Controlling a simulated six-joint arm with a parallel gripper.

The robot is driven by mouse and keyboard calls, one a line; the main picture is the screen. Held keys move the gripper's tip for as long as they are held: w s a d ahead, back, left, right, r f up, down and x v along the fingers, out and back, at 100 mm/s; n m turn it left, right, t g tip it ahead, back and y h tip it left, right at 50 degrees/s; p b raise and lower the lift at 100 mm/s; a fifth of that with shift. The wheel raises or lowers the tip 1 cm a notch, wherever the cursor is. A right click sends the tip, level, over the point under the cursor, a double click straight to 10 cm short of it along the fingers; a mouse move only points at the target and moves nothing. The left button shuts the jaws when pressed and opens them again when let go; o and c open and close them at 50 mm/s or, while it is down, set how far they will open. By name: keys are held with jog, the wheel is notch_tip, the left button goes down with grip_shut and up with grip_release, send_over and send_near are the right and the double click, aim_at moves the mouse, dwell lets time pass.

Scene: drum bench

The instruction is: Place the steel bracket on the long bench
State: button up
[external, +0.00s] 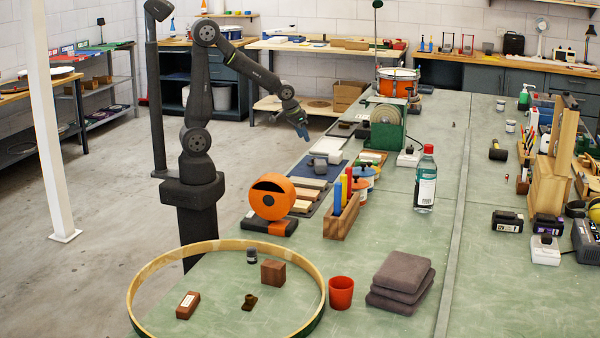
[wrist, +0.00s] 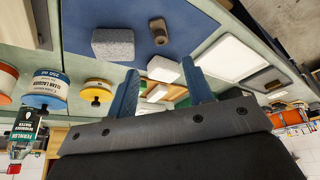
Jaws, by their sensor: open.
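I cannot pick out the steel bracket with certainty in either view. The long bench (external: 395,290) has a green top and runs from the front to the back of the external view. My gripper (external: 303,132) hangs over the bench's left edge, beyond the blue mat (external: 318,168). In the wrist view my gripper (wrist: 160,90) has its two blue fingers apart, with nothing held between them. A grey block (wrist: 113,44) and a small brown piece (wrist: 158,31) lie on the blue mat there, clear of the fingers.
A wooden hoop (external: 137,278) encircles several small items at the bench's near end. An orange tape dispenser (external: 272,197), a wooden pen holder (external: 341,222), a clear bottle (external: 426,185) and a green-framed wheel (external: 385,128) stand nearby. Bare bench shows right of the bottle.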

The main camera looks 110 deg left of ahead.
dwell(0.4)
jog(key=w+a+r+n+g+h, duration=0.35)
jog(key=r+n, duration=0.25)
jog(key=n, duration=0.3)
jog(key=shift+t, duration=0.25)
jog(key=f, duration=0.7)
jog(key=w+f, duration=0.1)
jog(key=f, duration=0.3)
jog(key=shift+a+f, duration=0.2)
jog(key=shift+f, duration=0.1)
jog(key=f, duration=0.5)
jog(key=shift+s+f, duration=0.1)
jog(key=shift+s, duration=0.15)
grip_shut()
